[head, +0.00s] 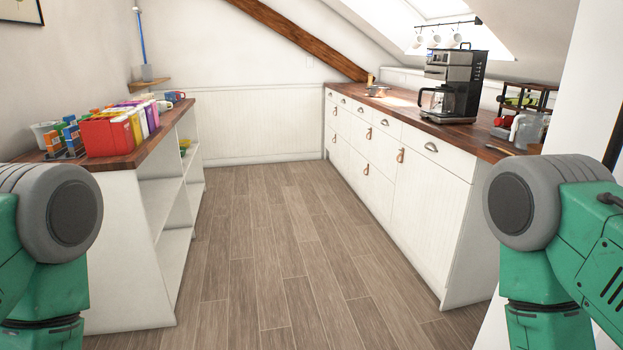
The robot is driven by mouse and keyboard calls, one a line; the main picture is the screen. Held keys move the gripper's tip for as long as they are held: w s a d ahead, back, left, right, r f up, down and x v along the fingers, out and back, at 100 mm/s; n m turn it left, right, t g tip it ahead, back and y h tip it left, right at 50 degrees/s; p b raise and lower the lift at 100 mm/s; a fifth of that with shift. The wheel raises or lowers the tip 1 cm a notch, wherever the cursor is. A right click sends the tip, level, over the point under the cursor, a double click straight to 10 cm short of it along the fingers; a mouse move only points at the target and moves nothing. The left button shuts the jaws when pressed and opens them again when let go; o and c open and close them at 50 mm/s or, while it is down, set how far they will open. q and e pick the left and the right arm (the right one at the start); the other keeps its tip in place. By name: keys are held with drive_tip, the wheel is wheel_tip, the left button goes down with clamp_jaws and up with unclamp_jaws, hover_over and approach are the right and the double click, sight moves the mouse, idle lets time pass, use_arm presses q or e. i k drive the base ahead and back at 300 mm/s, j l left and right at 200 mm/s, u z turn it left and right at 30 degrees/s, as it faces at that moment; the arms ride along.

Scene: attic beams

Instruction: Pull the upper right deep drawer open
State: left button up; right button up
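A white cabinet (440,185) with a brown wood top runs along the right side. Its deep drawers have tan leather pulls and sit below a row of shallow drawers with metal cup handles. The upper right deep drawer (380,147) appears shut, and its leather pull (368,134) is visible. Another leather pull (366,168) is on the deep drawer below it. Parts of my green arms show at the left and right edges, well short of the drawers. Neither gripper is in view.
A coffee machine (453,86) and a dark rack (525,104) stand on the right counter. A white shelf unit (130,215) on the left carries colourful boxes (107,133) and mugs. The wood floor (265,260) between them is clear.

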sight(383, 150)
drive_tip(key=i, duration=2.05)
drive_tip(key=i+z, duration=0.2)
drive_tip(key=i, duration=0.3)
drive_tip(key=i+j+z, duration=0.25)
drive_tip(key=i, duration=0.2)
drive_tip(key=i+j+z, duration=0.2)
drive_tip(key=i, duration=0.25)
drive_tip(key=i+j+z, duration=0.25)
drive_tip(key=i, duration=0.2)
